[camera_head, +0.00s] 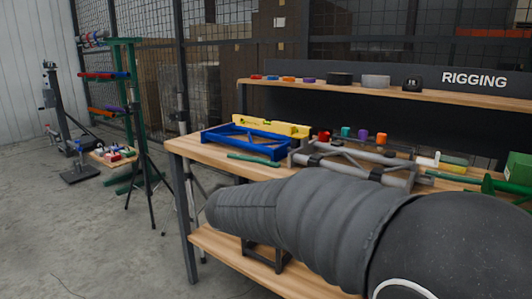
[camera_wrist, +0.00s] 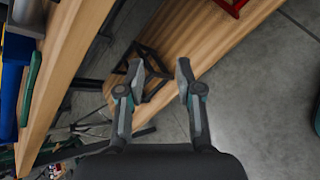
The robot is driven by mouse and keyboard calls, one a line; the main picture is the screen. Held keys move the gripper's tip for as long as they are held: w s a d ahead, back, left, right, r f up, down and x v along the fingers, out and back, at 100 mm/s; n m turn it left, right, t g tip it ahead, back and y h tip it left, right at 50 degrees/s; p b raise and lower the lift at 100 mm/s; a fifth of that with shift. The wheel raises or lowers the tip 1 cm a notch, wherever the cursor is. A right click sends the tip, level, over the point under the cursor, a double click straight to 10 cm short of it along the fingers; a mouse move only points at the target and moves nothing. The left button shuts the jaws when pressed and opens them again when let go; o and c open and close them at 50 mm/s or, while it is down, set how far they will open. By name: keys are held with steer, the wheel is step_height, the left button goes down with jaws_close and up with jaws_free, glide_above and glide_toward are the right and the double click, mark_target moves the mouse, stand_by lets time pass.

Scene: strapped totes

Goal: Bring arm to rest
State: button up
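My arm, in a grey ribbed sleeve, crosses the lower right of the head view in front of the workbench (camera_head: 215,152). My gripper (camera_wrist: 158,75) shows in the wrist view with its two fingers wide apart and nothing between them. Below the fingers are the wooden lower shelf (camera_wrist: 205,45) and a black frame (camera_wrist: 150,72) on it. The fingertips appear apart from both. The gripper is hidden in the head view.
The bench top holds a blue frame (camera_head: 245,140), a yellow level (camera_head: 280,127), grey tubes (camera_head: 350,165) and several colored spools. A shelf (camera_head: 440,98) runs behind. A green rack (camera_head: 130,90) and tripod stand left.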

steer(key=s+d+f+m+g+y, duration=0.1)
steer(key=s+d+m+y, duration=0.1)
steer(key=s+m, duration=0.4)
steer(key=s+d+f+m+y, duration=0.1)
steer(key=s+d+m+y, duration=0.2)
steer(key=s, duration=0.9)
steer(key=s+d+f+m+g+y, duration=0.1)
steer(key=s+d+m+y, duration=0.1)
steer(key=s+d+m, duration=0.3)
steer(key=s+m, duration=0.4)
steer(key=s, duration=0.1)
steer(key=shift+d+m+g+y, duration=0.3)
steer(key=shift+m, duration=0.1)
